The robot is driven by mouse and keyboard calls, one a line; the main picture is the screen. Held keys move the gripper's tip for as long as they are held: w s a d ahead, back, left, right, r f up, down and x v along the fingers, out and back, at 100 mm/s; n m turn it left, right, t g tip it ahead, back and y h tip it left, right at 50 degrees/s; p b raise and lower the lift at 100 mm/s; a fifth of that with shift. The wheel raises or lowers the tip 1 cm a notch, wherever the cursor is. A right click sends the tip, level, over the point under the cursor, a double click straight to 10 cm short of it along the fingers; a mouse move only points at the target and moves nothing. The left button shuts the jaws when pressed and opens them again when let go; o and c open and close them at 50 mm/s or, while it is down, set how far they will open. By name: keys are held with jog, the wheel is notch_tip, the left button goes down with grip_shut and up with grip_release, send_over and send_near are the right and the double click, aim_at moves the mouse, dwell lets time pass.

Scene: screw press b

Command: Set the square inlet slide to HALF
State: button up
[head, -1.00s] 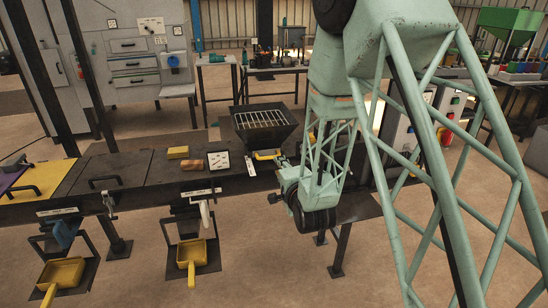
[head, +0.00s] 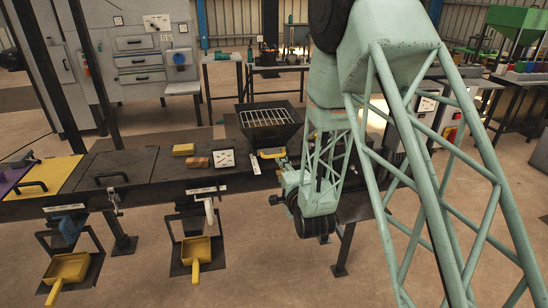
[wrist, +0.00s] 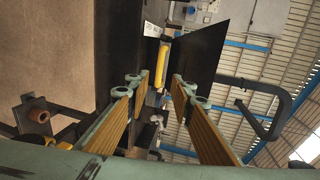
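The square hopper (head: 268,135), with a pale grate on top, stands at the right end of the dark bench. A yellow bar handle (head: 272,154) shows at its front lower edge; I take it for the inlet slide's handle. The wrist view shows the yellow bar (wrist: 161,66) beside a dark plate (wrist: 197,52). My gripper (wrist: 157,84) is open, with its two ridged fingers apart and the bar ahead, roughly between the fingertips. I cannot tell whether the bar is inside the grip. In the head view my wrist hides the slide's right side, and its setting cannot be read.
A white label panel (head: 222,158), a yellow block (head: 183,149) and a brown block (head: 197,162) lie left of the hopper. Black lids with handles cover the bench (head: 120,170). Yellow scoops (head: 196,250) stand below. A black bent handle (wrist: 262,105) is at right in the wrist view.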

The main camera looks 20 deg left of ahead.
aim_at(274, 155)
jog(key=b+x, duration=0.1)
jog(key=x, duration=1.2)
jog(key=shift+c, duration=0.4)
grip_shut()
